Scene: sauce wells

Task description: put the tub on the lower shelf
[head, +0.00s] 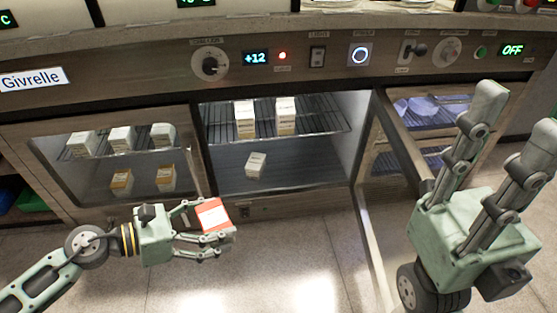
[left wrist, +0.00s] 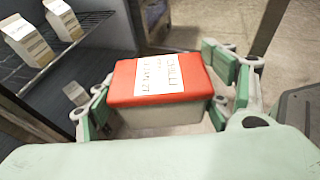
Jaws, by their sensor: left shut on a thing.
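The tub (head: 213,214) has a red lid with a white label and a pale body. My left gripper (head: 208,228) is shut on it, with fingers on both sides, and holds it in front of the open compartment. In the left wrist view the tub (left wrist: 160,85) sits between the fingers (left wrist: 165,112). The lower shelf (head: 305,172) is the dark floor of the compartment and bears one white carton (head: 256,165). The upper wire shelf (head: 312,120) bears two cartons (head: 244,118). My right gripper (head: 505,115) is open and empty at the right, fingers upward.
The compartment door (head: 402,150) stands open on the right side. A closed glass door (head: 95,188) at left shows several cartons behind it. The control panel (head: 330,56) runs above. The lower shelf is clear to the right of its carton.

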